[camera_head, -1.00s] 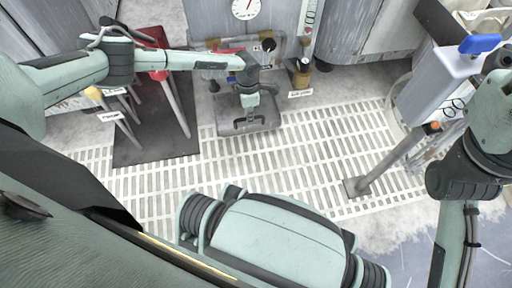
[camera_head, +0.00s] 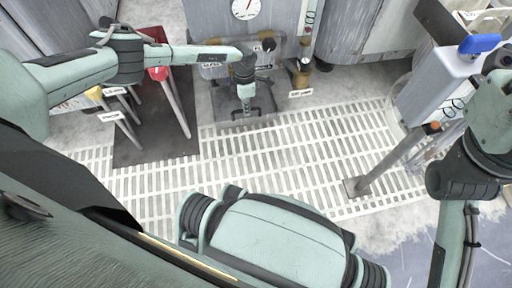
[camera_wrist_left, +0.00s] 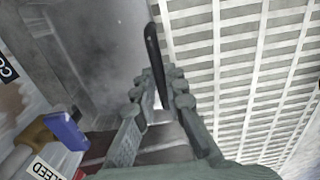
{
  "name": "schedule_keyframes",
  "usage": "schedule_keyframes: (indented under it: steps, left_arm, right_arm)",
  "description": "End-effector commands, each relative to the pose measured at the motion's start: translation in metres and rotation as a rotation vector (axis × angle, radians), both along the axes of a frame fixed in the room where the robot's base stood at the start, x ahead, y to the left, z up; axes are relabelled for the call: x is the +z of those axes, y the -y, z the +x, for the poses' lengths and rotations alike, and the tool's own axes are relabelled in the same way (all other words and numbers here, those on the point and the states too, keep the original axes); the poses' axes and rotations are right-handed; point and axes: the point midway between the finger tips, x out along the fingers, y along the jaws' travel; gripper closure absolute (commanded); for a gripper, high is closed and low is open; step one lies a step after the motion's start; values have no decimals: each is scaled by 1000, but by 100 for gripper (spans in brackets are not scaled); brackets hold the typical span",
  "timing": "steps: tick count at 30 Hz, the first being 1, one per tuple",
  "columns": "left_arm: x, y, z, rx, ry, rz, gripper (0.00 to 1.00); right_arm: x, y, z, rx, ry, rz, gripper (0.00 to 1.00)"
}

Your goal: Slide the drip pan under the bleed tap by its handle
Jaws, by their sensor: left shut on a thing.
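The grey drip pan (camera_head: 226,112) lies flat on the floor at the front of the machine, its far part beneath my left arm. My left gripper (camera_head: 246,106) is shut on its dark handle, above the pan. In the left wrist view the black handle (camera_wrist_left: 152,45) runs between the closed fingers (camera_wrist_left: 153,88), with the grey pan surface (camera_wrist_left: 105,45) beside it. A brass tap with a blue lever (camera_wrist_left: 66,130) shows at lower left there; its label (camera_wrist_left: 42,170) is only partly readable. In the head view my arm hides much of that area. My right gripper is out of view.
A white slatted floor grate (camera_head: 300,150) spreads in front of the pan. A dark mat (camera_head: 150,140) with long-handled tools is at left. A brass-coloured fitting (camera_head: 302,75) stands right of the pan. A post (camera_head: 385,165) with a foot stands farther right.

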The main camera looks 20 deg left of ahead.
Motion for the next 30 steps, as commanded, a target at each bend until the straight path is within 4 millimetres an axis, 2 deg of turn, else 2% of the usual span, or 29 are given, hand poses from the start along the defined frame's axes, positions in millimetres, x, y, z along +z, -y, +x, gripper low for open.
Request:
schedule_keyframes:
  steps: [10,20,21,26,27,30]
  left_arm:
    - [-1,-10,12,2,1,2,100]
    - [-1,-12,15,1,1,1,100]
    - [-1,-12,15,1,1,1,88]
    - [-1,-12,14,1,1,1,68]
    - [-1,-12,14,1,1,1,65]
    - [-1,-12,14,1,1,1,65]
  right_arm:
    - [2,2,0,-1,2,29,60]
    - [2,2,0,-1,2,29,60]
    - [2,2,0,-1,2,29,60]
    - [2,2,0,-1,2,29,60]
    - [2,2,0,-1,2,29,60]
    - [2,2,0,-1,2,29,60]
